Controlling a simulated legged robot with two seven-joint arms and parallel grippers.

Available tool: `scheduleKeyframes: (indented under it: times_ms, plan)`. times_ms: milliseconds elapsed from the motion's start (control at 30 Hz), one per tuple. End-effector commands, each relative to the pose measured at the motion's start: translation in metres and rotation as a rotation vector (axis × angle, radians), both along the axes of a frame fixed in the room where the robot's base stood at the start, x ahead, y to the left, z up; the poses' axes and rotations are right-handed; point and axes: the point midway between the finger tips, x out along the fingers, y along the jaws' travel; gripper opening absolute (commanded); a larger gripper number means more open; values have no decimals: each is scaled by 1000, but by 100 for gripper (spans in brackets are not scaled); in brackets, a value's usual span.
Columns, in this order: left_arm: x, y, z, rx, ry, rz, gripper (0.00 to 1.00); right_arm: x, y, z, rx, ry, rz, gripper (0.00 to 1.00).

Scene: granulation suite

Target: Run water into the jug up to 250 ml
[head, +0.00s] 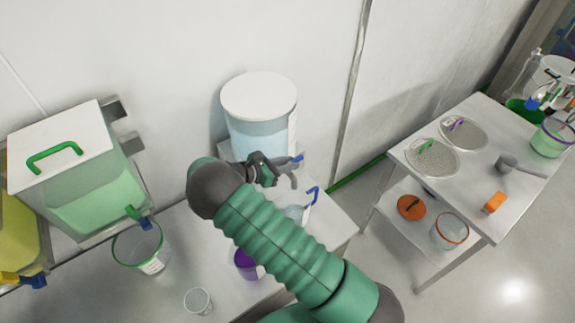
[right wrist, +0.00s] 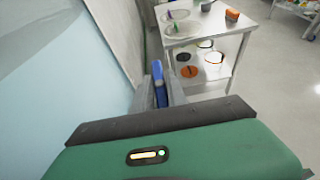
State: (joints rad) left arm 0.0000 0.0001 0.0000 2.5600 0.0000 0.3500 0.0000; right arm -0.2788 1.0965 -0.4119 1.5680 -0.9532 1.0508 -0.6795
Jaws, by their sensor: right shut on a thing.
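The water tank (head: 258,137), a clear round vessel with a white lid and pale blue water, stands against the wall in the head view. My right gripper (head: 284,171) is at the tank's front right side, shut on the blue tap lever (right wrist: 158,84); the lever's end (head: 297,159) shows beyond the fingers. The jug (head: 295,212), clear with a blue handle (head: 314,194), stands below the gripper, partly hidden by my right arm. Its water level and marks cannot be read. No stream can be made out. My left gripper is not in view.
A square tank of green liquid (head: 95,205) stands left, with a green-rimmed jug (head: 138,246) below its tap. A clear cup (head: 198,300) and a purple cup (head: 245,264) stand on the bench. A steel table (head: 480,190) with sieves is at right.

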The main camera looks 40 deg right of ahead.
Motion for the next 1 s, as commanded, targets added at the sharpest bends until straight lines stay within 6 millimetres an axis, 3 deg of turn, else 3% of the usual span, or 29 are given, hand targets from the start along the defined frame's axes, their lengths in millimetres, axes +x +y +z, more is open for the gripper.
scheduleKeyframes:
  times_ms: [67,100,233,533,667,1000]
  plan:
    - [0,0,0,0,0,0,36,0,-1,0,0,0,1,0]
    - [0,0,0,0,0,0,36,0,-1,0,0,-1,2,19]
    - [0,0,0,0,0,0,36,0,0,0,0,-1,2,36]
    - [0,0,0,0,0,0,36,0,2,1,0,-2,4,36]
    - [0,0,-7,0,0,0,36,3,15,4,0,-4,7,36]
    - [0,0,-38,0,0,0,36,16,102,36,2,-4,7,36]
